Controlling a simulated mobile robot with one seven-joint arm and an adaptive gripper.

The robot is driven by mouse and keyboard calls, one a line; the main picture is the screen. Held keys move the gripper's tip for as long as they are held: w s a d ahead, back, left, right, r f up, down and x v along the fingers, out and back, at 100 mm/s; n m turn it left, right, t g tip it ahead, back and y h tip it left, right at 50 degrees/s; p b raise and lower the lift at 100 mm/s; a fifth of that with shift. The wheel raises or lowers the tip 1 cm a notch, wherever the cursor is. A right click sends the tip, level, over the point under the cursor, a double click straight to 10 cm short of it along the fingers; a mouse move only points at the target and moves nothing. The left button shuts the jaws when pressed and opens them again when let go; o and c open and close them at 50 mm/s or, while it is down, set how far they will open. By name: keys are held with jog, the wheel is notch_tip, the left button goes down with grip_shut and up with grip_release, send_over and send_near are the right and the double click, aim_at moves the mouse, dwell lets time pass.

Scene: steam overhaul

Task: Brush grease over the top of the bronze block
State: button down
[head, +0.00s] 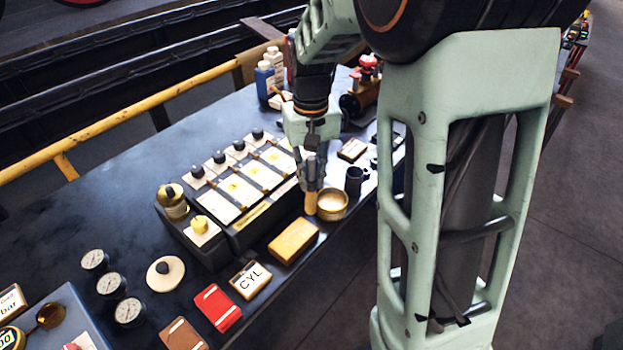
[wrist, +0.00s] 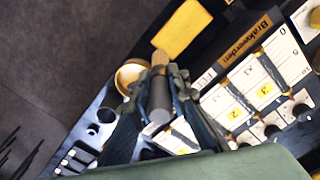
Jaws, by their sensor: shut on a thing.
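The bronze block (head: 294,241) lies flat near the table's front edge, its top golden and bare of anything standing on it. It also shows at the top of the wrist view (wrist: 182,30). My gripper (head: 313,178) points down and is shut on a brush, with a finger on each side of it in the wrist view (wrist: 160,88). The brush (head: 311,203) has a tan lower end and a grey handle (wrist: 160,103). A round grease tin (head: 332,204) stands right beside the brush's lower end; it also shows in the wrist view (wrist: 130,75). I cannot tell whether they touch.
A dark rack with white cards and knobs (head: 240,185) stands behind the block. A dark cup (head: 355,180) stands right of the tin. A CYL sign (head: 250,279) and a red booklet (head: 217,308) lie left of the block. The table's front edge is close.

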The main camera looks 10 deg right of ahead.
aim_at(311, 159)
jog(key=shift+r+p, duration=0.95)
jog(key=shift+r, duration=0.55)
